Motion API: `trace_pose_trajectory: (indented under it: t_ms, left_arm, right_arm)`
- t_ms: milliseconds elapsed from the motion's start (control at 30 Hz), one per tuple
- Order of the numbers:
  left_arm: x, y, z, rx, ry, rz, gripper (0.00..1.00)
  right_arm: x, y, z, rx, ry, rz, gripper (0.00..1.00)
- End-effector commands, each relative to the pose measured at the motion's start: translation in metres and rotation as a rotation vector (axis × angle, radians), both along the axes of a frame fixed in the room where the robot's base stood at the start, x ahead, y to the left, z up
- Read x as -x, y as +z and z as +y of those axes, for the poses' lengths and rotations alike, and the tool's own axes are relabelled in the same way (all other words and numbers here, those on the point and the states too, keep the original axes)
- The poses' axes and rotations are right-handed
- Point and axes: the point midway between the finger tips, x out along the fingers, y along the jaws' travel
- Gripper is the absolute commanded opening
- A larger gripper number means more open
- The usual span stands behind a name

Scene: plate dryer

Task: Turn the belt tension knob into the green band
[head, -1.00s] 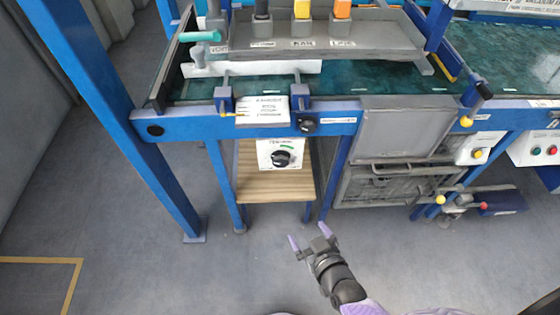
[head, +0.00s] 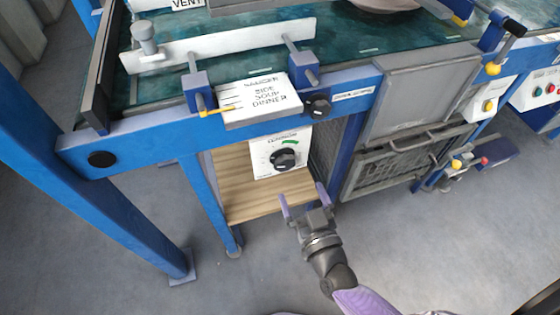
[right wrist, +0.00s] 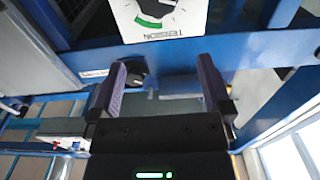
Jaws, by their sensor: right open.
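The belt tension knob (head: 283,160) is a round black dial on a white plate (head: 262,159) labelled for tension, under the blue frame. A green band (head: 291,143) arcs above the knob, toward its upper right. In the right wrist view the plate (right wrist: 185,30) appears upside down at the top, with the green band (right wrist: 148,22) at its left; the knob is mostly cut off by the top edge. My right gripper (head: 302,195) is open and empty, below and slightly right of the knob, apart from it. It also shows in the right wrist view (right wrist: 160,85). My left gripper is out of view.
A second black knob (head: 318,105) sits on the blue frame (head: 220,130) above the plate, beside a white paper sign (head: 258,101). A wooden shelf (head: 250,198) lies below the plate. A grey mesh basket (head: 402,165) stands to the right. Floor in front is clear.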

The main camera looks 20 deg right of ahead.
Motion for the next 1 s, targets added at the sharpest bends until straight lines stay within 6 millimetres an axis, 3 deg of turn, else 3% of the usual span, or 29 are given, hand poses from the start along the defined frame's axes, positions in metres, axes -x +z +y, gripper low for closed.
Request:
trace_pose_trajectory:
  t_ms: [33,200,267,500,633,800,1000]
  left_arm:
    - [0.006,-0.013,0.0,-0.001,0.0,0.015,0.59]
    - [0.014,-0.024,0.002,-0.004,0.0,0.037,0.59]
    - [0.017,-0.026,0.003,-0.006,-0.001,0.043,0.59]
    - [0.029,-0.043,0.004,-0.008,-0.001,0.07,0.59]
    - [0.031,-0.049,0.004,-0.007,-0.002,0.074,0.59]
    - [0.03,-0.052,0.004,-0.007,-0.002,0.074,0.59]
    - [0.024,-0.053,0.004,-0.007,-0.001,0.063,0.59]
  right_arm:
    - [0.001,-0.018,0.0,-0.001,0.0,0.012,1.0]
    - [0.001,-0.034,0.0,0.0,0.0,0.022,1.0]
    - [-0.005,-0.035,0.0,-0.001,0.0,0.022,1.0]
    - [-0.061,-0.036,0.002,-0.002,-0.001,0.021,1.0]
    - [-0.083,-0.034,0.003,0.001,-0.001,0.021,1.0]
    - [-0.096,-0.032,0.003,0.001,0.0,0.022,1.0]
    - [-0.097,-0.031,0.003,0.001,0.001,0.021,1.0]
